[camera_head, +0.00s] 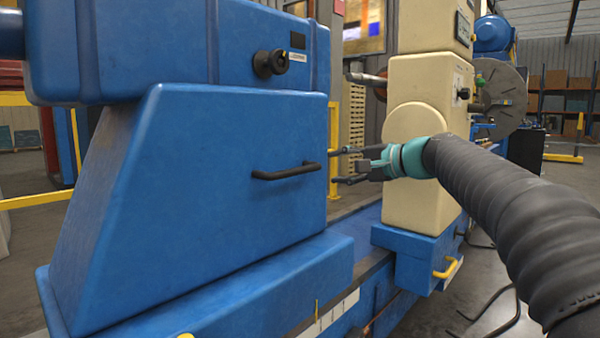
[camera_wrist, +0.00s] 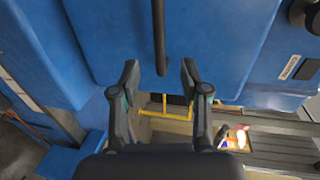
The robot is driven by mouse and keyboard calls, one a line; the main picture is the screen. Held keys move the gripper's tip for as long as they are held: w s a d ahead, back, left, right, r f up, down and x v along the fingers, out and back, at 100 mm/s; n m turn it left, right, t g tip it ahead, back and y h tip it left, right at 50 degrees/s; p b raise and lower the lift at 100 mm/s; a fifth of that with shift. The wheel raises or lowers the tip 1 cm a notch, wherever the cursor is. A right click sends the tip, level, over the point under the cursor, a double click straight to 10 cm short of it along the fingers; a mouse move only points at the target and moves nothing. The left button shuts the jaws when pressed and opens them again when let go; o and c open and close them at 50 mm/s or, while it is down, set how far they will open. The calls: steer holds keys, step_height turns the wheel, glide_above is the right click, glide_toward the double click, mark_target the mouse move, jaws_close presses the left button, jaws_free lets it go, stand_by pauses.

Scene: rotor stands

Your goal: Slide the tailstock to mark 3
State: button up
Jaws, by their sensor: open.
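The large blue tailstock (camera_head: 210,190) stands on the blue bed at the left of the head view and fills the upper wrist view (camera_wrist: 105,30). Its black bar handle (camera_head: 285,172) is on the face towards my arm. My gripper (camera_head: 345,165) is open and empty, just right of the handle's end in the head view. In the wrist view the handle (camera_wrist: 159,35) lines up with the gap between my fingertips (camera_wrist: 160,74); contact cannot be told. A pale scale strip (camera_head: 335,312) runs along the bed by the tailstock's foot; its numbers are not legible.
A cream stand (camera_head: 430,115) on a blue foot with a yellow handle (camera_head: 446,269) is on the bed to the right. A round grey disc (camera_head: 502,95) is behind it. A black knob (camera_head: 268,64) sticks out above the tailstock handle. Black cables lie on the floor.

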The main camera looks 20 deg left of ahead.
mark_target(302, 171)
steer(key=p+x, duration=0.2)
steer(key=x, duration=1.1)
jaws_close()
steer(key=shift+w+d, duration=0.1)
